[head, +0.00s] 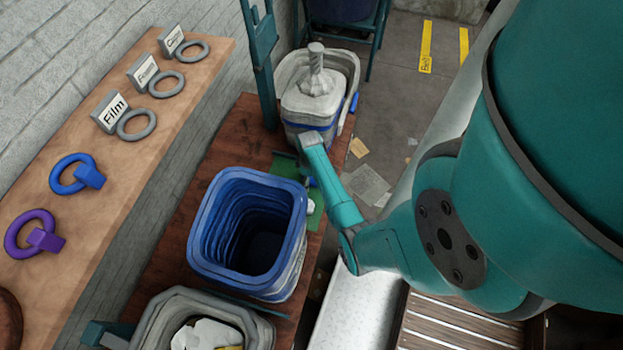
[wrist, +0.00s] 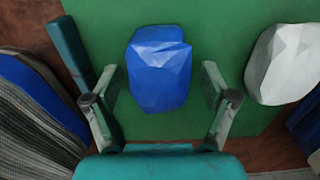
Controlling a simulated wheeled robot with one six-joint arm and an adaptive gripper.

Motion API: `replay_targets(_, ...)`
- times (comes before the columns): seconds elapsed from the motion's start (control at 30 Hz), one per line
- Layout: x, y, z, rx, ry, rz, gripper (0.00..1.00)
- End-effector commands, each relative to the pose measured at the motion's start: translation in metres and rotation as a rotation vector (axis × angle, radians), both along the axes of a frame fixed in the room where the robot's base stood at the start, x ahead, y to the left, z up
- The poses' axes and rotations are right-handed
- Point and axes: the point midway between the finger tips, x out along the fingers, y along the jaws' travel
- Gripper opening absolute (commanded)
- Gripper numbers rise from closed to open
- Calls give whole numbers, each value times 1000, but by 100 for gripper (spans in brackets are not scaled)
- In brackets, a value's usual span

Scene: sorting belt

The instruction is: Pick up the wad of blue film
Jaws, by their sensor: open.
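The wad of blue film (wrist: 158,72) is a faceted blue lump lying on a green mat (wrist: 222,30) in the wrist view. My gripper (wrist: 161,82) is open, with one finger to the left of the wad and one to the right. Gaps show between the wad and both fingers, and nothing is held. In the head view my arm hides most of the gripper, and only a strip of the green mat (head: 315,217) shows beside it. I cannot make out the wad clearly there.
A white wad (wrist: 284,64) lies right of the right finger. A blue bin (head: 199,235) stands left of my arm, a grey bin (head: 150,318) nearer, and a grey container with a white top (head: 318,95) farther off. A wooden shelf (head: 120,170) with labels and rings runs along the left wall.

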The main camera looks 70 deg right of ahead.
Motion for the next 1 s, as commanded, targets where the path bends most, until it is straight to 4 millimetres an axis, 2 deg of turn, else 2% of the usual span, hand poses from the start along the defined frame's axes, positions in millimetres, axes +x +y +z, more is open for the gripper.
replay_targets(0.07,0,0,0,0,0,0,84)
replay_targets(0.1,0,0,0,0,0,0,79)
replay_targets(0.27,0,0,0,0,0,0,40)
replay_targets(0.73,0,0,4,-1,-1,0,40)
replay_targets(0.87,0,0,15,-2,-1,0,40)
replay_targets(1.0,0,0,37,-3,-2,0,40)
